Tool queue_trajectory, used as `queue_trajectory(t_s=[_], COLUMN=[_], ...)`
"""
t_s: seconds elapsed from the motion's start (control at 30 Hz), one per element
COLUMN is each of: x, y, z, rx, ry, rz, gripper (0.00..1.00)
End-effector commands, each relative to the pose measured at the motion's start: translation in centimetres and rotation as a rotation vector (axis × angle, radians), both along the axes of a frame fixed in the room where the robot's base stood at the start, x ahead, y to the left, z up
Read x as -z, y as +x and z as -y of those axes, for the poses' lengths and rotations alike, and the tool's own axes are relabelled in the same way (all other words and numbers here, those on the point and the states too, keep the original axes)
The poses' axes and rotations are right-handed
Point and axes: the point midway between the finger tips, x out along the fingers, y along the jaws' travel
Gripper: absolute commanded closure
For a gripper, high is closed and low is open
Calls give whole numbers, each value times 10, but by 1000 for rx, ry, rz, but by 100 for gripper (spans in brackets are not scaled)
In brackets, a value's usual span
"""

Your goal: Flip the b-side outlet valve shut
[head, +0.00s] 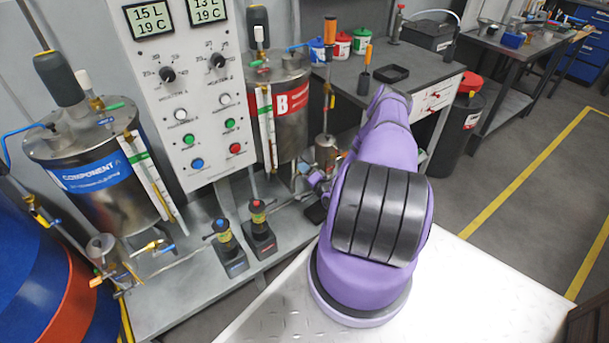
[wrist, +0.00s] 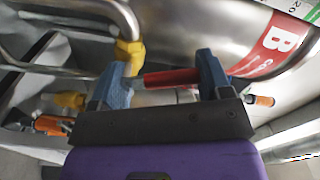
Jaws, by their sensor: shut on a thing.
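The B tank (head: 291,128) is a steel drum with a red "B" label, standing right of the control panel in the head view. Its steel wall and red label also fill the top of the wrist view (wrist: 200,30). My gripper (wrist: 165,78) has blue fingertips, one at each end of a red valve handle (wrist: 172,78). It is shut on this handle, which lies roughly crosswise in the wrist view beside a yellow pipe fitting (wrist: 130,52). In the head view my purple arm covers most of the gripper, and I cannot make out the handle there.
The component A tank (head: 105,185) stands left of the control panel (head: 180,100). Two small hand valves or pumps, one blue-topped (head: 226,245) and one red-topped (head: 259,228), stand on the low shelf. A workbench (head: 410,95) is behind my arm. Open floor lies right.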

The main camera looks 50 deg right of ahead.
Motion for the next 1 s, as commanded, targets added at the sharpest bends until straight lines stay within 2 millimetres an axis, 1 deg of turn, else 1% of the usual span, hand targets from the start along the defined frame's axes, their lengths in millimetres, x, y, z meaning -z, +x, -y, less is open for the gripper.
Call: queue_trajectory(t_s=[0.2, 0.5, 0.73, 1.0], x=[0, -1, -1, 0], y=[-3, -4, -5, -5], z=[6, 11, 12, 13], rx=[1, 1, 0, 0], ry=[176, 338, 394, 404], rz=[39, 78, 91, 93], gripper=[52, 52, 52, 52])
